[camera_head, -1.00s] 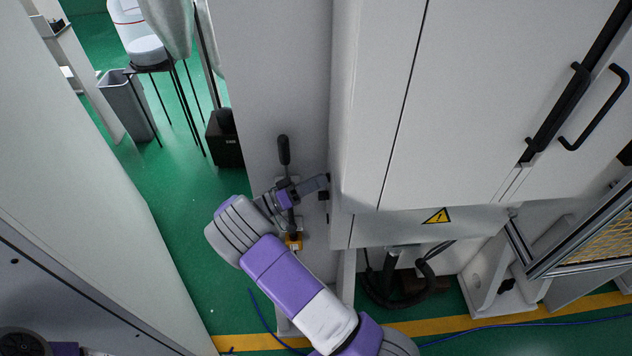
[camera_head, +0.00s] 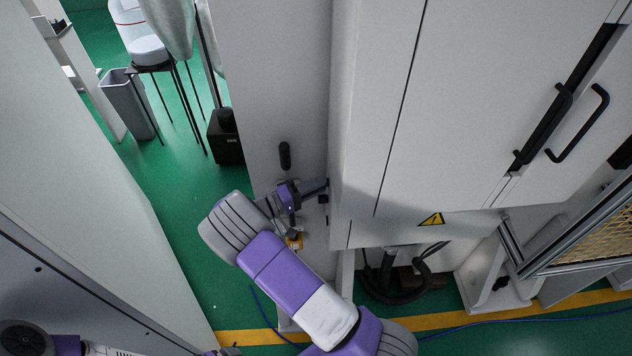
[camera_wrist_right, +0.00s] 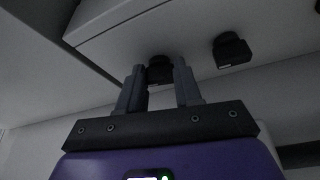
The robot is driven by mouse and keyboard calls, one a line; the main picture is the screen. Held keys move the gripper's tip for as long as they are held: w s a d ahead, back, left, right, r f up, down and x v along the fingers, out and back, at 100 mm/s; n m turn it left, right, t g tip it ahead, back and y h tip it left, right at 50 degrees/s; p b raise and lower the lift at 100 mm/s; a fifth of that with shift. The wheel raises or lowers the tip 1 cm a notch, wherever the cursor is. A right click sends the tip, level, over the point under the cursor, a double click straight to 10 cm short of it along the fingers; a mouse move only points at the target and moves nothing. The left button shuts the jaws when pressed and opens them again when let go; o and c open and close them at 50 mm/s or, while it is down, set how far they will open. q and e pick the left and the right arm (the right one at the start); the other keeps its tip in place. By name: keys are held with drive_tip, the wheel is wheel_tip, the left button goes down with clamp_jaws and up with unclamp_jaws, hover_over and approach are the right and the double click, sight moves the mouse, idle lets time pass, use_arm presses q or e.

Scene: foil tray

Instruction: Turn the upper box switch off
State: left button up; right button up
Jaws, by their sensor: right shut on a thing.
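My right gripper (camera_head: 324,184) reaches up to the narrow side of the grey-white cabinet. In the right wrist view its two fingers (camera_wrist_right: 160,90) stand on either side of a small black box switch (camera_wrist_right: 160,70), and it is shut on it. A second black switch (camera_wrist_right: 231,52) sits beside it, free, on the same pale face. In the head view a dark switch (camera_head: 323,199) shows just below the fingertips, so the held one appears to be the upper. The held switch's setting cannot be read.
The cabinet (camera_head: 450,110) with black door handles (camera_head: 578,125) fills the right. A black lever handle (camera_head: 285,155) is close above my right wrist. A white panel (camera_head: 80,200) stands at left. Green floor is open between them.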

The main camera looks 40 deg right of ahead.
drive_tip(key=shift+r+n+y+p, duration=0.15)
drive_tip(key=shift+n+y+p, duration=0.45)
drive_tip(key=shift+n, duration=0.5)
drive_tip(key=o, duration=1)
drive_tip(key=shift+o, duration=0.2)
drive_tip(key=w+a, duration=0.1)
drive_tip(key=a, duration=0.6)
drive_tip(key=shift+a, duration=0.3)
